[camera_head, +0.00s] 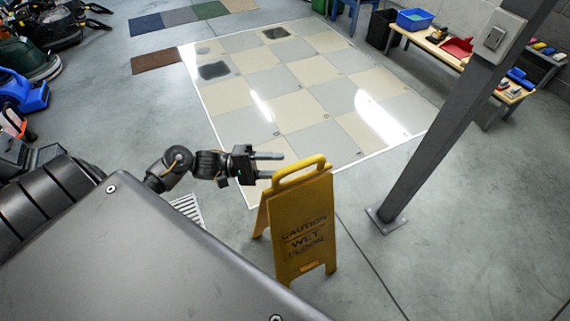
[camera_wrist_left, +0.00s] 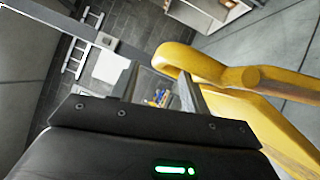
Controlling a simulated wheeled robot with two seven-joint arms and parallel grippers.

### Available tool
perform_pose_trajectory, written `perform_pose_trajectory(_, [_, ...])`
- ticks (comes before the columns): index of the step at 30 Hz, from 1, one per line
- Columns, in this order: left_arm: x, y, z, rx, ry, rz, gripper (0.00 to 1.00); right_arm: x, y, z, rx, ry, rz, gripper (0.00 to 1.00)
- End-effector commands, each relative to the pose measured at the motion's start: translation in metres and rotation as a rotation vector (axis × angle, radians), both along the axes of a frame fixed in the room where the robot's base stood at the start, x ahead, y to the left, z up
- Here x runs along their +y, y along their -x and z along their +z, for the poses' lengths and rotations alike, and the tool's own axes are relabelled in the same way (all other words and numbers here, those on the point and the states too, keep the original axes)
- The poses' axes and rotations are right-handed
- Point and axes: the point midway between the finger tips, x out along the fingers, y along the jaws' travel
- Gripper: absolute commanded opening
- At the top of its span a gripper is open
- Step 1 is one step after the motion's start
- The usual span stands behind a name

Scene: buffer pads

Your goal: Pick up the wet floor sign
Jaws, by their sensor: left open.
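The yellow wet floor sign (camera_head: 304,225) stands upright on the floor, in front of my body in the head view. Its lettering reads "CAUTION WET FLOOR" and its top has a looped handle (camera_head: 299,171). My left gripper (camera_head: 270,165) is open and empty, just left of the handle, with its fingers pointing toward it. In the left wrist view the handle (camera_wrist_left: 215,68) is close by, ahead and to the right of the fingers (camera_wrist_left: 160,85). I cannot tell whether a finger touches it. My right gripper is not in view.
A metal post (camera_head: 440,130) rises from the floor right of the sign. A checkered tile area (camera_head: 300,85) lies beyond it. A wooden bench (camera_head: 440,50) with a blue bin (camera_head: 414,19) stands at the back right. Cleaning machines (camera_head: 25,60) stand at the far left.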

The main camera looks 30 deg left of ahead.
Motion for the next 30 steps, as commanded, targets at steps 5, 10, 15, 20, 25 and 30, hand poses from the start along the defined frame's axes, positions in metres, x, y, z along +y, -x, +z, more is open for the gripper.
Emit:
perform_pose_trajectory(5, [-0.025,-0.014,0.002,-0.005,0.002,0.000,0.46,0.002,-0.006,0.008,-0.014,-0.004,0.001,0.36])
perform_pose_trajectory(10, [-0.034,-0.019,0.002,-0.002,0.000,0.001,0.46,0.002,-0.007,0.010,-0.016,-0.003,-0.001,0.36])
perform_pose_trajectory(15, [-0.035,-0.019,0.002,-0.002,-0.001,0.001,0.46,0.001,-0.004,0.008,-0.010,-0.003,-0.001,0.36])
perform_pose_trajectory(20, [-0.035,-0.019,0.002,-0.002,-0.001,0.001,0.30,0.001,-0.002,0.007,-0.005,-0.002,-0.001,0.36])
perform_pose_trajectory(25, [-0.034,-0.019,0.002,-0.002,-0.001,0.001,0.08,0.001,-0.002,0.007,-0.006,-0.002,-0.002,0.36])
perform_pose_trajectory(30, [-0.034,-0.019,0.002,-0.002,-0.001,0.001,0.00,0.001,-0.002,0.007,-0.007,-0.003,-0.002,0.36])
